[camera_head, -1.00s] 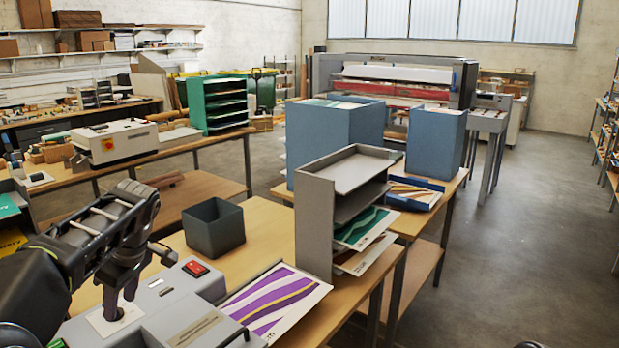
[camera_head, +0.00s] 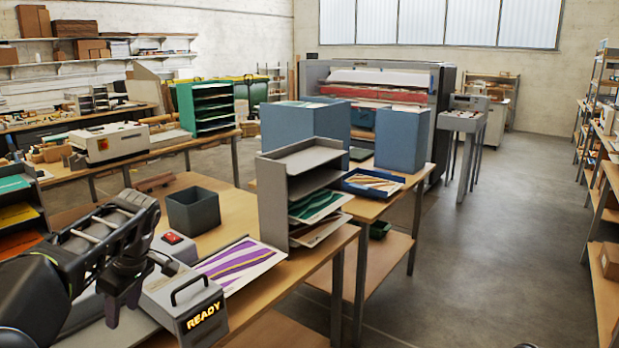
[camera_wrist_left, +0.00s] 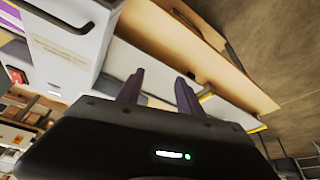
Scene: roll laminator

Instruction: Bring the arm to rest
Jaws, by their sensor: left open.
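My left arm comes in from the left in the head view, and its black gripper (camera_head: 123,303) hangs with the fingers pointing down. The gripper is just left of a grey desktop machine (camera_head: 180,322) with a handle, a red switch and a lit "READY" display. In the wrist view the two dark fingers (camera_wrist_left: 159,92) stand apart with nothing between them. The machine's pale casing (camera_wrist_left: 75,45) shows at the upper left there. My right gripper is not in view.
A purple-striped sheet (camera_head: 238,262) lies behind the machine on the wooden table. A grey sheet rack (camera_head: 272,205) and a dark open bin (camera_head: 193,210) stand near it. Blue boxes (camera_head: 402,140) stand on another table. The floor (camera_head: 480,250) at the right is open.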

